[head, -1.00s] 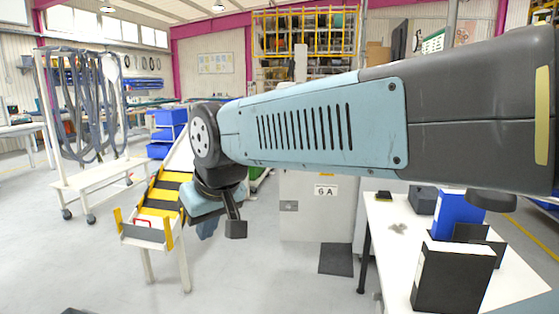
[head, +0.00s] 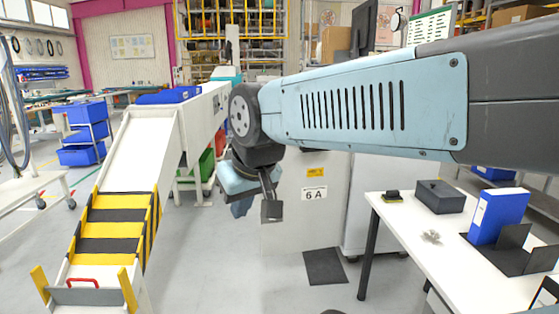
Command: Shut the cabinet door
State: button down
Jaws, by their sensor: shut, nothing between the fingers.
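A pale grey cabinet front (head: 290,225) with a "6 A" label (head: 314,193) and a small yellow sticker stands ahead in the head view. My arm hides its upper part, and I cannot tell how far its door stands open. A white cabinet side or body (head: 380,180) shows just right of it. My gripper (head: 271,209) hangs in front of the cabinet's left part in the picture, pointing down. It is shut and empty, and I see no clear contact with the cabinet.
A white ramp with yellow and black stripes (head: 112,230) stands at the left. A white table (head: 400,220) at the right carries a blue binder (head: 497,215) and a dark box (head: 440,196). A dark mat (head: 324,266) lies before the cabinet.

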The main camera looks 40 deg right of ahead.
aim_at(313, 187)
jog(key=z, duration=0.3)
jog(key=i, duration=1.2)
jog(key=z, duration=0.6)
jog(key=i, duration=0.6)
jog(key=z, duration=0.05)
jog(key=k, duration=0.8)
jog(key=z, duration=0.2)
jog(key=i, duration=0.8)
jog(key=u, duration=0.1)
